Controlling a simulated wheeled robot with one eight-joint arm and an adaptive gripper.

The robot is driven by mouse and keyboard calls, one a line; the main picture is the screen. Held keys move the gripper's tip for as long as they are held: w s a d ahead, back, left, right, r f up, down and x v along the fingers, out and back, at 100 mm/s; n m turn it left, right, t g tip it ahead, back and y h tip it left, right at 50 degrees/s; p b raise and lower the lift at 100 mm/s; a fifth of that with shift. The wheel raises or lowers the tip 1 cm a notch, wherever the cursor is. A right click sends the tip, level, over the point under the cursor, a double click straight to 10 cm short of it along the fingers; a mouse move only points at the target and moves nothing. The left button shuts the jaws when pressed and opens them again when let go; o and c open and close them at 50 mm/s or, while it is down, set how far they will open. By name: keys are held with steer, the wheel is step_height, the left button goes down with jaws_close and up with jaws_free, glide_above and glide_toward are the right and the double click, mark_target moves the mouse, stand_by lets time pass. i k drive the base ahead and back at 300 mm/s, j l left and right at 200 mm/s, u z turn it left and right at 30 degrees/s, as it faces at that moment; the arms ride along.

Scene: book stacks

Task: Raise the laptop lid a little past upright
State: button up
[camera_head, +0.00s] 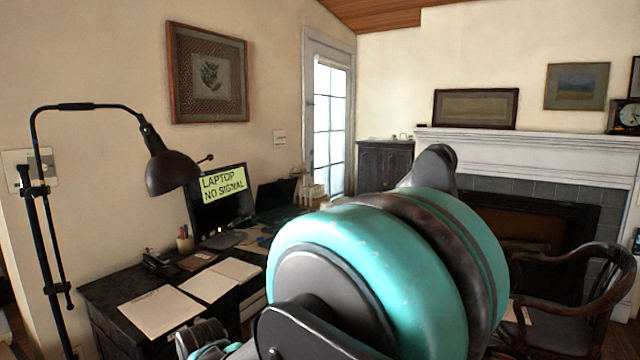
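A dark laptop stands on the black desk, right of the monitor. Its lid (276,193) is raised off the base (284,214) and looks roughly upright; the exact angle is hard to judge at this size. My large teal and black arm fills the lower middle of the head view and hides the desk's right part. Its upper part comes close to the laptop in the picture, but I cannot tell the distance. I cannot make out my gripper's fingers. A small ridged teal and black part of my arm shows at the bottom, left of the large joint.
A monitor (221,199) reading "LAPTOP NO SIGNAL" stands left of the laptop. A black desk lamp (171,172) overhangs the desk (117,289). Papers (160,309), an open notebook (222,279) and a pen cup (185,243) lie on it. A wooden chair (570,310) stands at right.

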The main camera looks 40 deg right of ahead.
mark_target(276, 195)
steer(key=z, duration=1.05)
steer(key=i+l, duration=0.2)
steer(key=i, duration=0.25)
steer(key=i+l+u, duration=0.1)
steer(key=i+l, duration=0.15)
steer(key=i, duration=0.2)
steer(key=i+l+u, duration=0.1)
steer(key=i+l, duration=0.15)
steer(key=i, duration=0.2)
